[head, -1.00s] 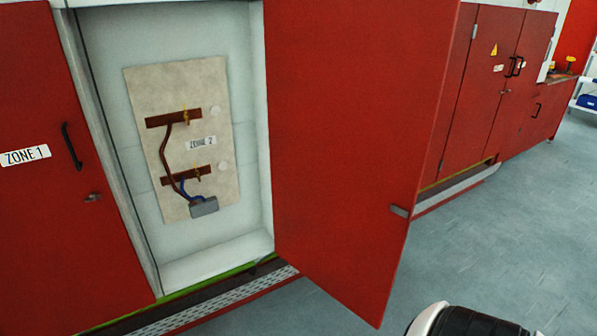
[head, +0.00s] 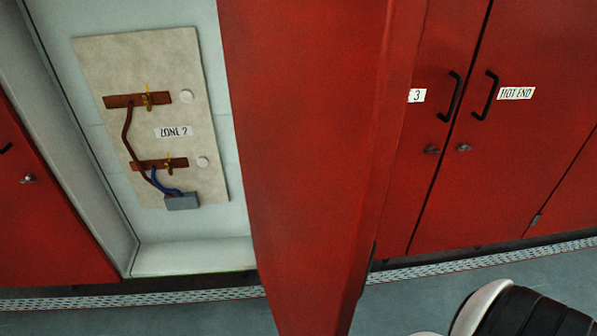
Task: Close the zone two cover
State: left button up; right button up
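The zone two cover (head: 315,160) is a red door standing open, swung out toward me from the right side of its cabinet opening. I see it at a steep angle, close to edge-on. Behind it on the left, the open cabinet (head: 190,258) shows a pale panel (head: 150,70) labelled "ZONE 2", with copper bars, brown and blue cables and a grey box. A white and black rounded part of my own arm shows at the bottom right. Neither gripper is in view.
The red zone 1 door (head: 50,235) is shut at the left. At the right, the shut zone 3 door (head: 425,150) and the "HOT END" door (head: 510,160) have black handles. A perforated metal strip (head: 480,263) runs along the base. Grey floor (head: 415,303) is clear in front.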

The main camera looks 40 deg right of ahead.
aim_at(319, 91)
jog(key=l, duration=0.65)
jog(key=k+l, duration=0.1)
jog(key=l, duration=0.55)
